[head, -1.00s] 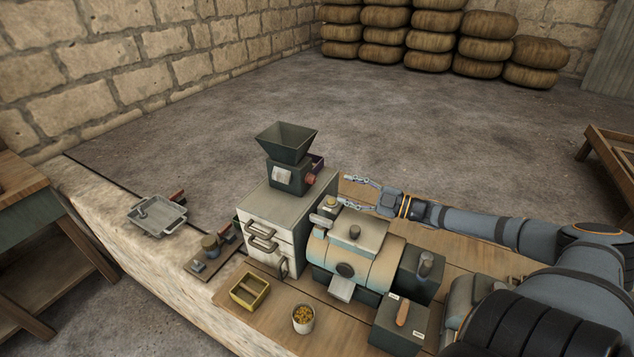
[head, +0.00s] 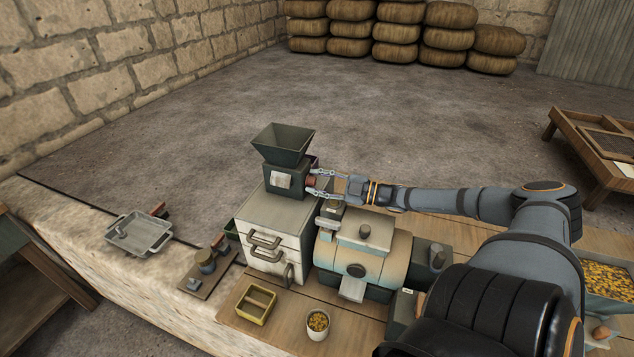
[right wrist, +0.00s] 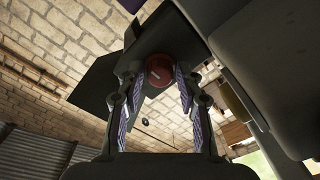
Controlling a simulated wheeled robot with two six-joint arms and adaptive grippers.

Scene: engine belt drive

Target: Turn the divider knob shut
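The divider knob (head: 311,181) is a small red knob on the right side of the dark hopper box (head: 284,179), which stands on the pale drawer cabinet (head: 268,218). My right gripper (head: 319,184) reaches it from the right, with its fingertips at the knob. In the right wrist view the round red knob (right wrist: 158,70) sits between the spread fingertips of the right gripper (right wrist: 158,84). Some space shows on each side of the knob, so the fingers look open around it. My left gripper is in neither view.
A drum machine (head: 365,250) stands right of the cabinet, below my right forearm. A yellow tray (head: 256,303) and a cup of yellow pieces (head: 318,325) sit in front. A metal pan (head: 140,234) lies on the stone ledge at left.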

